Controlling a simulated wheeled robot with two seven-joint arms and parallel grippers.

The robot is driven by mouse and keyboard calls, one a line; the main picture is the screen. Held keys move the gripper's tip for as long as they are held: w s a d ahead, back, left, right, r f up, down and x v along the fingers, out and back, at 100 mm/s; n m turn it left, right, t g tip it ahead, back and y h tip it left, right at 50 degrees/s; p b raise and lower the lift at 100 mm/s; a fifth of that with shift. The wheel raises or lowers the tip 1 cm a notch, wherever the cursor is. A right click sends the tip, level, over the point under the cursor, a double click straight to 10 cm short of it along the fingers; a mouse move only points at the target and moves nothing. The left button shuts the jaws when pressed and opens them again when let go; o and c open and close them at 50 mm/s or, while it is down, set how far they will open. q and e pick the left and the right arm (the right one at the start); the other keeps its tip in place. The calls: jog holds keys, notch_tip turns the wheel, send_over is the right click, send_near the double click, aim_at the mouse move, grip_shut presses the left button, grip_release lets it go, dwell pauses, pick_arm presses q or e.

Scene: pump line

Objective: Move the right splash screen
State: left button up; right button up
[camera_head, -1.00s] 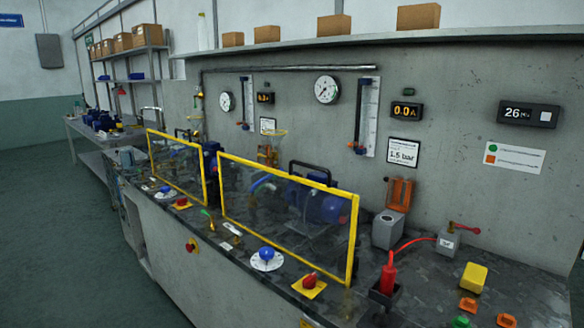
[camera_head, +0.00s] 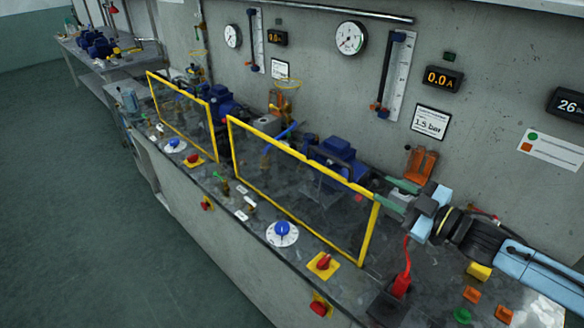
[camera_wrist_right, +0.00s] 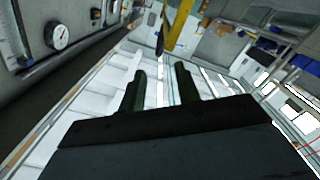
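The right splash screen (camera_head: 300,190) is a clear panel in a yellow frame, standing upright along the bench front before the right pump. It is the nearer of two such screens. My right gripper (camera_head: 385,190) comes in from the right, with its fingertips close to the screen's upper right corner. In the right wrist view the two dark fingers (camera_wrist_right: 160,72) are apart with nothing between them. A yellow frame bar (camera_wrist_right: 180,28) shows just beyond their tips. I cannot tell whether they touch it. My left gripper is out of view.
The left splash screen (camera_head: 183,118) stands farther along the bench. A blue dial (camera_head: 282,232) and a red knob on a yellow plate (camera_head: 323,264) sit before the right screen. A red plug with cable (camera_head: 402,282) and a yellow block (camera_head: 479,271) lie below my right arm.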

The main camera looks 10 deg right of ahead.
aim_at(342, 164)
jog(key=x, duration=0.4)
jog(key=p+x, duration=0.1)
jog(key=x, duration=0.3)
jog(key=r+x, duration=0.1)
jog(key=x, duration=0.4)
jog(key=shift+r, duration=0.1)
grip_shut()
